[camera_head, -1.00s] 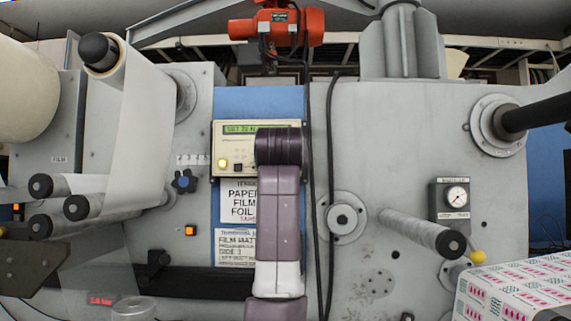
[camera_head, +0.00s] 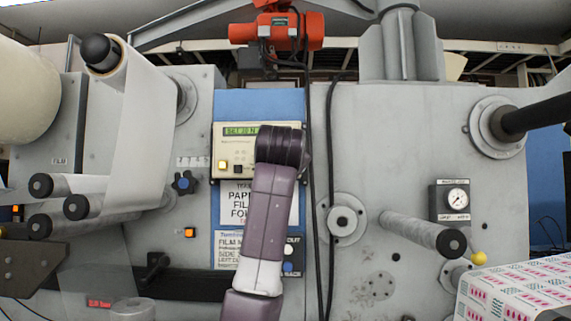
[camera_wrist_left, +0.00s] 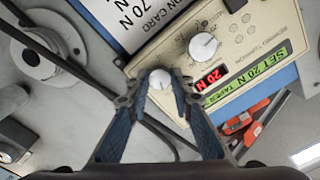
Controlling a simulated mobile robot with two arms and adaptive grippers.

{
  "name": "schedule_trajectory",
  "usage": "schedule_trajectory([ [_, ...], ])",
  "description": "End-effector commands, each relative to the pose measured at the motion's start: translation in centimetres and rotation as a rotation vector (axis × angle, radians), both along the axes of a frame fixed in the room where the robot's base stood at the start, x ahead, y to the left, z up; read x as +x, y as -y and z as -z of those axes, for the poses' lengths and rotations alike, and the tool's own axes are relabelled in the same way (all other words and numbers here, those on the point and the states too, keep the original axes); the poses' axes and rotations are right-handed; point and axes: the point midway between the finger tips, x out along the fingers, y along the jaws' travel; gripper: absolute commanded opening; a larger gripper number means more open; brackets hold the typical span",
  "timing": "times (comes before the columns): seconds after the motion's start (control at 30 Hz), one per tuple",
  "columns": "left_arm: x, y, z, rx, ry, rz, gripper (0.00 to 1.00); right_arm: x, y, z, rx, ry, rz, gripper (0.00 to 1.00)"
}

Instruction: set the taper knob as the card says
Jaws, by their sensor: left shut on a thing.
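The yellowish control panel (camera_head: 232,142) stands on the blue column, its green display (camera_head: 240,131) partly behind my left arm. In the left wrist view the green display (camera_wrist_left: 247,78) seems to read "SET 20 N TAPER". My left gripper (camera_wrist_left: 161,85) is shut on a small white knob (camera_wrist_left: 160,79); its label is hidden. A larger white knob (camera_wrist_left: 203,46) is free beside it, near a red readout (camera_wrist_left: 214,77). The tension card (camera_head: 238,203) hangs below the panel, listing paper, film and foil; its numbers are mostly covered. My right gripper is out of view.
A second card (camera_head: 229,248) is below the tension card. Black cables (camera_head: 325,200) hang just right of the column. A dark blue hand knob (camera_head: 183,182) and an orange button (camera_head: 190,232) are on the left. A gauge (camera_head: 457,198) is at right.

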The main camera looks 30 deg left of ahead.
Motion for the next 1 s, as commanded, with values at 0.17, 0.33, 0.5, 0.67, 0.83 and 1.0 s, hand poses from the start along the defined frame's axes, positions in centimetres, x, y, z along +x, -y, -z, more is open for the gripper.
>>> schedule_trajectory([
  [0.17, -0.16, 0.03, -0.50, 0.049, -0.016, 0.001, 0.00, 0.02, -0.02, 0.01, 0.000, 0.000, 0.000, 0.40],
  [0.33, -0.17, 0.04, -0.53, 0.064, -0.025, 0.001, 0.00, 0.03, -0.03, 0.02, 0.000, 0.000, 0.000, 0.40],
  [0.5, -0.17, 0.05, -0.54, 0.067, -0.027, 0.001, 0.00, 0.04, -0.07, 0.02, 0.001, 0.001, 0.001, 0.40],
  [0.67, -0.19, 0.04, -0.55, 0.066, -0.026, 0.001, 0.00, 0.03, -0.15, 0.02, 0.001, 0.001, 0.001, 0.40],
  [0.83, -0.17, 0.03, -0.47, 0.065, -0.028, 0.000, 0.35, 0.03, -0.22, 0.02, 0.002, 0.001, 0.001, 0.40],
  [1.0, -0.10, 0.03, -0.27, 0.064, -0.032, 0.000, 0.39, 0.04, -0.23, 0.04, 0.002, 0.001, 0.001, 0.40],
])
